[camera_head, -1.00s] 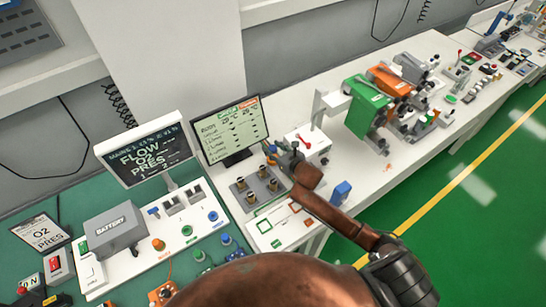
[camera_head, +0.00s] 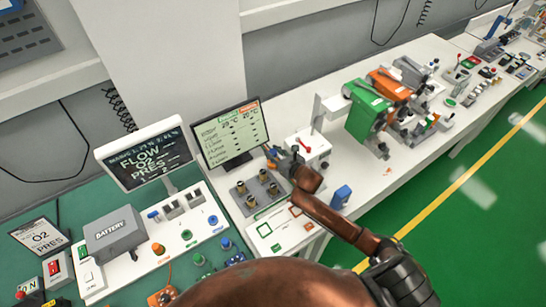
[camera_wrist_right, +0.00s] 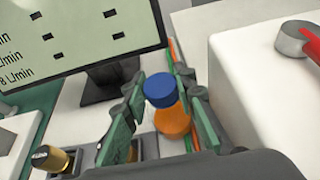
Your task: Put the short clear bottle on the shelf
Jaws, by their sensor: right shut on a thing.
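My right gripper (camera_head: 276,163) is over the white cart top (camera_head: 357,152), just right of the monitor. In the right wrist view its two green-padded fingers (camera_wrist_right: 165,112) are shut on a small orange bottle with a blue cap (camera_wrist_right: 171,118). The cap and orange body also show at the gripper in the head view, very small. The bottle stands roughly upright between the fingers; its lower part is hidden by the gripper. I cannot make out a clear, colourless bottle, and cannot tell which surface is the shelf. My left gripper is not in view.
A monitor (camera_head: 229,133) stands left of the gripper. A grey block with brass fittings (camera_head: 256,190) is below it. A white box with a red lever (camera_head: 308,146) is close on the right.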

